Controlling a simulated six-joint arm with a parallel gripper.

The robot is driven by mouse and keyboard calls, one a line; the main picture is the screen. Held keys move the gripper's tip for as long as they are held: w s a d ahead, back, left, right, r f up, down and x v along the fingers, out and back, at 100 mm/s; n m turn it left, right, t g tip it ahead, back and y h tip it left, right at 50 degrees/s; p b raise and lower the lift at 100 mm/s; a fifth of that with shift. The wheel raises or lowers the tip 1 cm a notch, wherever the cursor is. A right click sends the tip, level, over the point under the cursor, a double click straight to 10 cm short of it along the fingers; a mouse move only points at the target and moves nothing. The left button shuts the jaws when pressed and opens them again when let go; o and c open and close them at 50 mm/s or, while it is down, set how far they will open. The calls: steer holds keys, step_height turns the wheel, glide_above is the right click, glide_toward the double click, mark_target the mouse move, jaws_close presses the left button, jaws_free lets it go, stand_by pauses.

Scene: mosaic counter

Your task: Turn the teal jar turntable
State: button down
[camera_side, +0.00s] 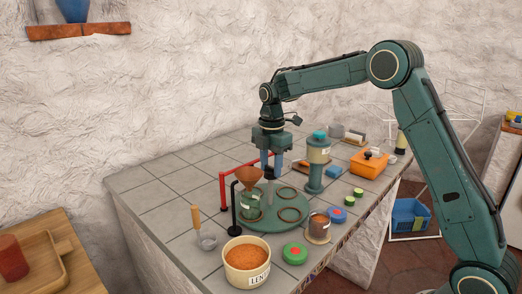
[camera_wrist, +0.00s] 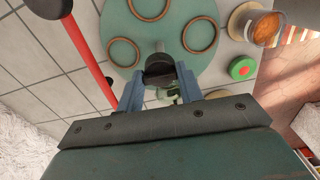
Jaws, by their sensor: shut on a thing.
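The teal turntable (camera_side: 272,221) is a round disc flat on the tiled counter, with several brown rings on top. It also fills the upper middle of the wrist view (camera_wrist: 165,55). A dark knob (camera_wrist: 158,68) stands at its edge, on the side near my gripper. My gripper (camera_side: 271,168) points down at the turntable's back edge. In the wrist view its blue fingers (camera_wrist: 158,84) are on both sides of the knob, shut on it. A small jar (camera_side: 251,206) stands on the turntable's left part, under a brown funnel (camera_side: 249,176). The knob's base is partly hidden.
A red rail (camera_side: 223,190) stands close behind and left of the turntable. A teal dispenser (camera_side: 317,170) is to its right. In front are a lentil tub (camera_side: 246,259), a green lid (camera_side: 295,254) and a jar with orange contents (camera_side: 319,229). A scoop (camera_side: 206,240) lies left.

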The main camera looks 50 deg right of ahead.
steer(key=shift+w+r+n, duration=0.1)
steer(key=shift+r+n, duration=0.1)
steer(key=shift+n, duration=0.1)
stand_by(0.4)
steer(key=c, duration=1.2)
jaws_free()
steer(key=shift+f, duration=0.1)
step_height(320, 180, up, 14)
steer(key=shift+s+a, duration=0.1)
steer(key=shift+s, duration=0.1)
